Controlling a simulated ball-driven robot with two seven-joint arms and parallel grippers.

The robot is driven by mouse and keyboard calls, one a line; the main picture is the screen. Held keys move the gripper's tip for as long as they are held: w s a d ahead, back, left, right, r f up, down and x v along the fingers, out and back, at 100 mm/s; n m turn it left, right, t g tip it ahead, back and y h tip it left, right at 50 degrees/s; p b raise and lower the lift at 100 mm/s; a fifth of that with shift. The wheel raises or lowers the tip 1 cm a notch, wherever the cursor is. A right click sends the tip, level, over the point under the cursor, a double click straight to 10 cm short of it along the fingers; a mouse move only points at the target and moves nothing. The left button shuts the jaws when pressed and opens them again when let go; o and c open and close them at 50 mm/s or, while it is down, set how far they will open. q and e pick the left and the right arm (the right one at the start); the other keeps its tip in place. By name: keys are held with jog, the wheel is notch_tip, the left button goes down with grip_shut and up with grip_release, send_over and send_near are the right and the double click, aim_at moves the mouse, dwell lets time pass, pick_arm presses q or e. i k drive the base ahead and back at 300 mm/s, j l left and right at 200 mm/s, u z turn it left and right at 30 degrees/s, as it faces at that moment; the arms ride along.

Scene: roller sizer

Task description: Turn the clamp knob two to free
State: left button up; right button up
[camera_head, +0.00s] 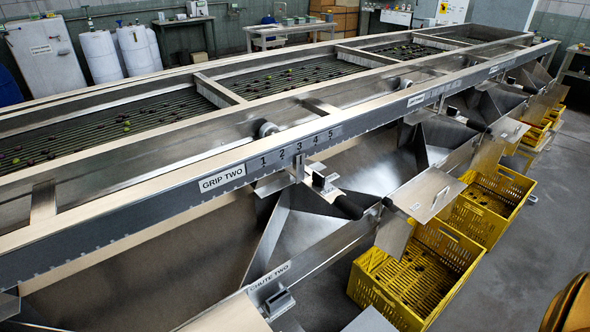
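The label "GRIP TWO" (222,179) is on the long front rail of the steel roller sizer. To its right is a scale plate (297,152) numbered 1 to 5. Below the scale sits a small metal clamp block (323,181) with a dark window, and a black cylindrical grip (348,206) sticks out to its right. I cannot tell which part is clamp knob two, or whether it is tight or free. Below is a steel chute labelled "CHUTE TWO" (269,278). Neither of my grippers shows in this view.
Yellow crates (398,318) stand on the floor under the chute outlets. Small dark and green fruit lie on the rollers (75,135). White drums (138,50) and tables stand behind. A yellow-orange curved object (572,306) is at the lower right.

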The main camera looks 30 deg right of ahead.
aim_at(319, 179)
jog(key=k+l+z, duration=0.2)
jog(key=l, duration=0.55)
jog(key=l+z, duration=0.15)
jog(key=l, duration=0.6)
jog(key=i, duration=0.05)
